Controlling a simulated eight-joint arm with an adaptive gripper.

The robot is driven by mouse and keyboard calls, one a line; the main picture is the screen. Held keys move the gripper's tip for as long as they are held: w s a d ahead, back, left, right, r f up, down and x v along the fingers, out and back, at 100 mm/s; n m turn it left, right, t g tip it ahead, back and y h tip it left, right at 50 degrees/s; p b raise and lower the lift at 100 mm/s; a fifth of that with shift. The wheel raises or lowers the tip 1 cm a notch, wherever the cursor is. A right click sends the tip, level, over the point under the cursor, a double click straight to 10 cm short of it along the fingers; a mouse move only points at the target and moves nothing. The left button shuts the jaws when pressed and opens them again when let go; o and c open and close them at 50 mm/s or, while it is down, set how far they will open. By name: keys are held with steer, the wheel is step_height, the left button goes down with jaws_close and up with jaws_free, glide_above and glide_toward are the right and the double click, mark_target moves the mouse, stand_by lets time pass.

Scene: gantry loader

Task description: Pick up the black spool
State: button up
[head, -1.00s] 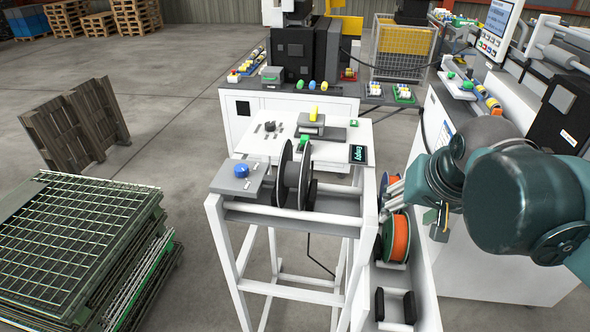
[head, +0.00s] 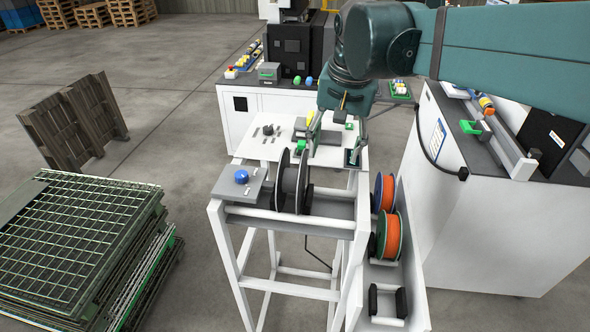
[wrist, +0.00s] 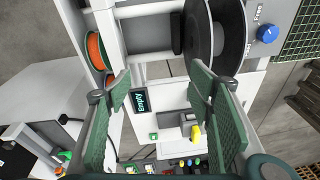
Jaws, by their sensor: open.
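My gripper (head: 334,146) is open and empty, above the stand's back panel, to the right of and behind the spool. In the wrist view my gripper's (wrist: 160,82) green fingers are spread wide, with the spool beyond the right finger. The fingers do not appear to touch it.
Orange spools (head: 388,236) stand in a white rack right of the stand. A machine bench (head: 450,210) stands right; stacked green grates (head: 70,240) lie left on open floor.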

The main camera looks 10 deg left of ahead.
mark_target(293, 155)
steer(key=shift+n+g+h, duration=0.3)
steer(key=shift+n+g, duration=0.1)
steer(key=shift+g, duration=0.4)
steer(key=a, duration=0.4)
steer(key=a+p, duration=0.1)
steer(key=a, duration=0.4)
steer(key=shift+w+a+r, duration=0.15)
steer(key=shift+w+a, duration=0.05)
steer(key=shift+a, duration=0.1)
steer(key=shift+s+a+f, duration=0.35)
steer(key=shift+s+f, duration=0.2)
steer(key=shift+f, duration=0.25)
steer(key=shift+s+f+n, duration=0.1)
steer(key=shift+s+n, duration=0.15)
steer(key=shift+n, duration=0.05)
steer(key=shift+f, duration=1.3)
steer(key=shift+f, duration=0.1)
steer(key=shift+w+f+p, duration=0.1)
steer(key=shift+f+p, duration=0.25)
steer(key=shift+f, duration=2.15)
